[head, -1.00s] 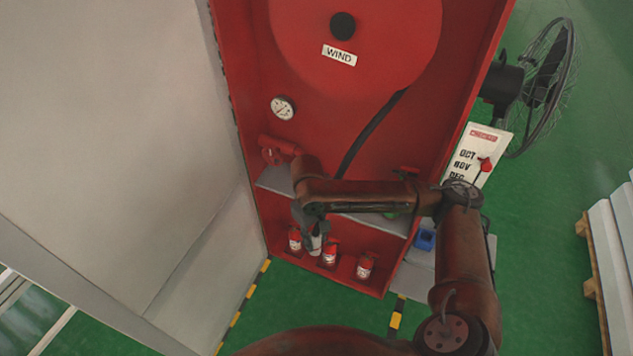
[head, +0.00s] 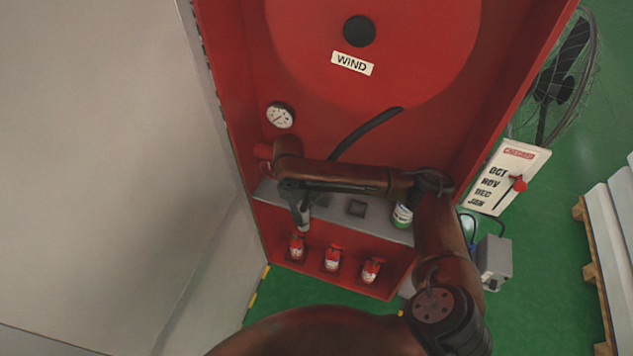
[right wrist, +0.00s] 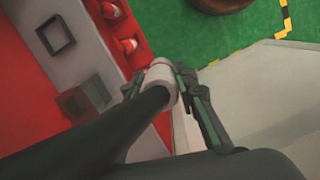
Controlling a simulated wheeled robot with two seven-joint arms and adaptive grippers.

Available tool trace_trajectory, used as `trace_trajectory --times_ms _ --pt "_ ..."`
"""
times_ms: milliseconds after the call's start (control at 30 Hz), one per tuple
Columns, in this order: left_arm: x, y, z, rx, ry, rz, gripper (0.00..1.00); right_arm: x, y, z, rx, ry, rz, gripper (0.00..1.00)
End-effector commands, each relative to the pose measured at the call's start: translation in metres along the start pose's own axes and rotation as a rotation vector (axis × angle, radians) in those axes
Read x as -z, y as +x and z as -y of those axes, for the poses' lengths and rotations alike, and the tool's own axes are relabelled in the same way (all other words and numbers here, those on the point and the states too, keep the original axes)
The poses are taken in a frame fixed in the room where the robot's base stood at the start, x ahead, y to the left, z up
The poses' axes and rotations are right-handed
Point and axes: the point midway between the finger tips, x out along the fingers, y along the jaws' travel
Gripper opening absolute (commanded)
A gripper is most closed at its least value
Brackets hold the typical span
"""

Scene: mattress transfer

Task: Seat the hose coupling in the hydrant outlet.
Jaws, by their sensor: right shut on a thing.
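My right gripper (head: 303,224) hangs in front of the grey shelf in the red cabinet, above the leftmost extinguisher. It is shut on the pale hose coupling (right wrist: 160,76), which sits between both fingers in the right wrist view. The black hose (right wrist: 135,118) runs into the coupling in that view. In the head view the hose (head: 366,132) leaves the reel and passes behind my arm. A red fitting, probably the hydrant outlet (head: 263,151), shows at the cabinet's left wall, mostly hidden by my arm. The coupling is apart from it. My left gripper is out of view.
Three red extinguishers (head: 332,258) stand in the lower bay. A dark square holder (head: 356,208) and a green-white can (head: 402,215) are on the shelf. A gauge (head: 280,116) is above the fitting. A large pale panel (head: 95,170) closes off the left.

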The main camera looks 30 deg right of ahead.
Motion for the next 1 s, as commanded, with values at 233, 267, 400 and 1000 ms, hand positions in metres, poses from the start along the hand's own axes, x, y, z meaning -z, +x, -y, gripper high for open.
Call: trace_trajectory --times_ms 233,267,400,1000 --pt "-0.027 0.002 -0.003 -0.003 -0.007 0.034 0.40 0.006 -0.001 -0.058 -0.001 0.016 0.000 0.00" --pt "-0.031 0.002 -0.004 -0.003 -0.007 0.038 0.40 0.008 -0.002 -0.066 -0.001 0.015 0.000 0.00" --pt "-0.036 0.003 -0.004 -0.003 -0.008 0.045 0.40 0.015 -0.003 -0.101 -0.001 0.015 -0.001 0.00" --pt "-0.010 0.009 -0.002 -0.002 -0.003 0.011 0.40 0.032 0.008 -0.173 0.000 0.004 0.000 0.00"
